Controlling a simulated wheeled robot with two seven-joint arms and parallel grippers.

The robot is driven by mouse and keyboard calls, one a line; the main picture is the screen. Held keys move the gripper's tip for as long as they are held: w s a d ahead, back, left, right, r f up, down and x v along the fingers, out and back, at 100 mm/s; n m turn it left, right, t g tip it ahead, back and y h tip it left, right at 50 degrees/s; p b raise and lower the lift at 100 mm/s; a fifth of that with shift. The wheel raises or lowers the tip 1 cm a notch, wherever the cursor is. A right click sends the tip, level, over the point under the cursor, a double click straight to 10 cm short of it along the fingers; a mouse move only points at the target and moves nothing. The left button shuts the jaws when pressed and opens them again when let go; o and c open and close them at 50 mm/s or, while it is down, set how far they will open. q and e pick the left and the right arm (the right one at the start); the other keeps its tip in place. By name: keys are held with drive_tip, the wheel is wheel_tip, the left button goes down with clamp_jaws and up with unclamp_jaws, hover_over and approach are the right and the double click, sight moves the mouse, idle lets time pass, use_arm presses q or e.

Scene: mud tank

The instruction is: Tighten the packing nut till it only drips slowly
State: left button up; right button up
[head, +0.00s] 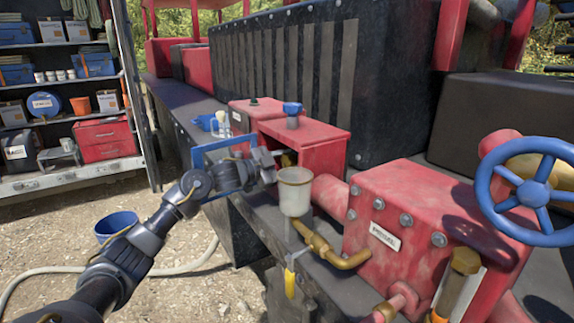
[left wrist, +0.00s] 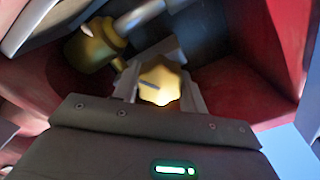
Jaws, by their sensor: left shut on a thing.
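My left gripper (head: 272,160) reaches in from the left to the open side of a red housing (head: 318,143) on the machine's deck. In the left wrist view its fingers (left wrist: 160,92) are shut on a lobed brass-coloured nut (left wrist: 161,80) with a dark line mark on its face. I take this for the packing nut. A brass fitting (left wrist: 92,45) and a grey shaft (left wrist: 140,17) show beside it. In the head view the nut is mostly hidden by the gripper. No drip can be made out. My right gripper is out of view.
A whitish cup (head: 294,192) stands close below the gripper. A brass pipe (head: 330,250) with a yellow-handled valve (head: 290,283) lies in front. A large red block (head: 420,220) and a blue handwheel (head: 535,193) are to the right. A blue bucket (head: 116,224) and hose are on the ground.

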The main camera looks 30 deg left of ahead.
use_arm(q)
drive_tip(key=shift+f, duration=0.15)
drive_tip(key=o, duration=1)
drive_tip(key=shift+s, duration=0.1)
drive_tip(key=b+v, duration=0.4)
drive_tip(key=v, duration=0.6)
drive_tip(key=shift+s+a, duration=0.2)
drive_tip(key=shift+a, duration=0.05)
